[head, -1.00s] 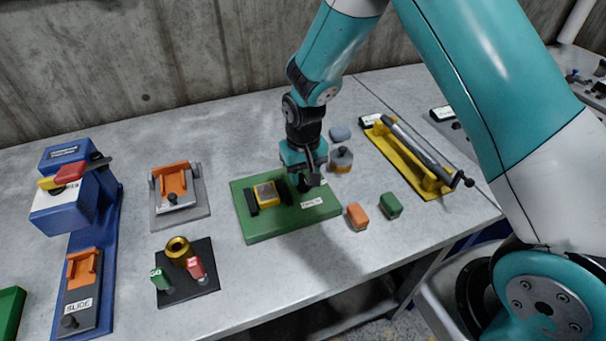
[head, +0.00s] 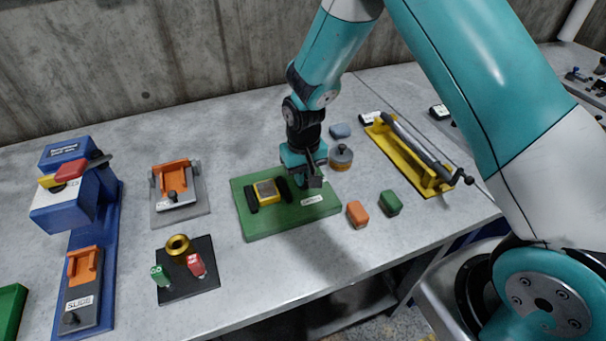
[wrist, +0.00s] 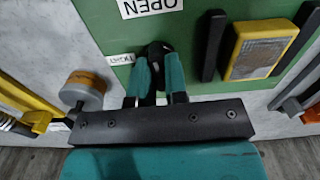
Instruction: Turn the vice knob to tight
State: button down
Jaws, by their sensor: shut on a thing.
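The vice is a green plate (head: 262,229) on the bench. A yellow block with a grey top (head: 267,190) sits between its two black jaws. My gripper (head: 313,181) points down at the plate's right end, beside the right jaw. In the wrist view my gripper's teal fingers (wrist: 157,80) are closed around the black vice knob (wrist: 156,50), which they partly cover. A white OPEN label (wrist: 150,7) and a smaller TIGHT label (wrist: 121,59) lie near the knob. The knob's pointing direction is hard to tell.
A grey round container with an orange band (head: 341,157) stands close behind my gripper. Orange (head: 358,214) and green (head: 390,203) blocks lie to the right, before a yellow fixture (head: 424,172). A black plate with red and green pegs (head: 205,281) lies front left.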

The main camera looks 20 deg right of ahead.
jog(key=n, duration=0.4)
jog(key=shift+b, duration=0.3)
jog(key=n, duration=0.4)
jog(key=shift+n, duration=0.4)
jog(key=n, duration=0.4)
jog(key=shift+n+b, duration=0.3)
jog(key=shift+b, duration=0.1)
jog(key=shift+n, duration=2)
jog(key=c, duration=1.1)
grip_release()
jog(key=shift+c, duration=0.2)
notch_tip(320, 180, up, 18)
jog(key=b, duration=0.2)
jog(key=shift+f, duration=0.25)
